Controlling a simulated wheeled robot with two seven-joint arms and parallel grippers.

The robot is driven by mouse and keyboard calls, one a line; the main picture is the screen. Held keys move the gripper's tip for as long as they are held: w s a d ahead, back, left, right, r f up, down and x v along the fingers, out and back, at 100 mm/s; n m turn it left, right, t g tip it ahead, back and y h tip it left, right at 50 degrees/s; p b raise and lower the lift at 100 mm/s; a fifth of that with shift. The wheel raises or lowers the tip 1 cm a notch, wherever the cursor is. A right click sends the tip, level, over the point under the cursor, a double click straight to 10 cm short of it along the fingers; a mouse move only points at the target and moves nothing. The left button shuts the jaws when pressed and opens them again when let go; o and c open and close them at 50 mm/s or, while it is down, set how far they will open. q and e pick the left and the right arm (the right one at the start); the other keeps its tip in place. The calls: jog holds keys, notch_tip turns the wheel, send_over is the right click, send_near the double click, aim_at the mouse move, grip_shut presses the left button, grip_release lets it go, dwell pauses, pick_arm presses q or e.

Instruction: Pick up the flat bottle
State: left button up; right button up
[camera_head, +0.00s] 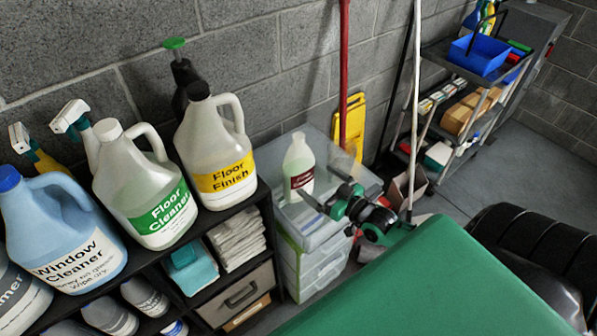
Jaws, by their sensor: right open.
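The flat bottle (298,160) is a pale, translucent bottle with a white cap and a dark red label. It stands upright on top of a clear plastic drawer unit (278,160) near the middle of the camera_head view. My right gripper (325,184), green and black, is open and empty. Its fingers point toward the bottle from the lower right, with one finger close to the bottle's lower part. I cannot tell whether that finger touches the bottle. My left gripper is not in view.
A black shelf (204,222) at left holds large jugs: floor finish (213,150), floor cleaner (145,195) and window cleaner (60,235). A red pole (343,60), a pale pole (416,80) and a yellow sign (353,128) stand behind. A loaded cart (425,53) is at upper right.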

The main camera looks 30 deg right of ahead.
aim_at(306, 172)
jog(key=p+x, duration=0.1)
jog(key=x, duration=0.4)
jog(key=shift+w, duration=0.5)
jog(key=shift+f+p+x, duration=0.2)
jog(key=shift+p+x, duration=0.25)
jog(key=shift+x, duration=0.65)
jog(key=shift+f+p+x, duration=0.2)
jog(key=shift+p+x, duration=0.2)
jog(key=shift+x, duration=0.7)
jog(key=c, duration=1.2)
jog(key=shift+r, duration=0.1)
jog(key=shift+c, duration=0.2)
